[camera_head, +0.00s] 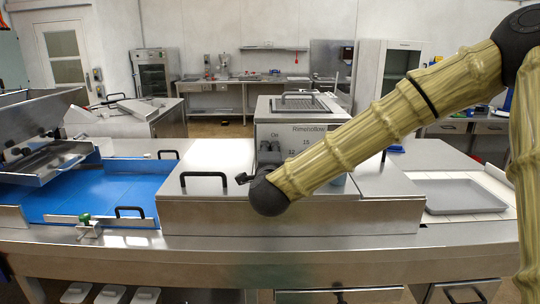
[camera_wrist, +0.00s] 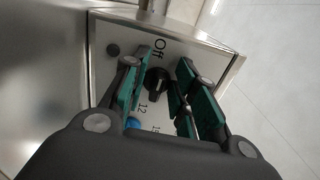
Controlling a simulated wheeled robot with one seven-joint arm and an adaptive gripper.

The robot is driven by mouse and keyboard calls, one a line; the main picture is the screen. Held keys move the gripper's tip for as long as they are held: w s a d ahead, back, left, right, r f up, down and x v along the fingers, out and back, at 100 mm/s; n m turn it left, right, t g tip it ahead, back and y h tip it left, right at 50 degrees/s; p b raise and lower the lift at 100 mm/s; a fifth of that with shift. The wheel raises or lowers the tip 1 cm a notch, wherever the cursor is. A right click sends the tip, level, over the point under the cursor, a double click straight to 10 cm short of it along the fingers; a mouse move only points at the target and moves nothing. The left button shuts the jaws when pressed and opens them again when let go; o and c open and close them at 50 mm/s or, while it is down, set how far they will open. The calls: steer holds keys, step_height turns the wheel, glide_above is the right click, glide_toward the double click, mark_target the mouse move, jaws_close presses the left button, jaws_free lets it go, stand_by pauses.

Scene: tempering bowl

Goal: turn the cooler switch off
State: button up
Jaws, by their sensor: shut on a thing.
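The cooler switch is a black round knob (camera_wrist: 155,83) on a metal panel (camera_wrist: 195,52) printed "Off", "12" and "15", seen in the wrist view. "Off" is printed above the knob in that view. My gripper (camera_wrist: 166,78) has its green-padded fingers on both sides of the knob and is shut on it. I cannot tell clearly which mark the knob points to.
A steel lid with a black handle (camera_head: 203,176) lies left of my arm's end. A blue-floored basin (camera_head: 85,190) is further left. A grey tray (camera_head: 463,197) lies at the right. A blue round part (camera_wrist: 133,122) is below the knob in the wrist view.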

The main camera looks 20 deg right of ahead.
steer(key=shift+f, duration=0.1)
stand_by(0.5)
steer(key=o, duration=0.6)
steer(key=shift+d, duration=0.1)
steer(key=shift+o, duration=0.2)
steer(key=v, duration=1.2)
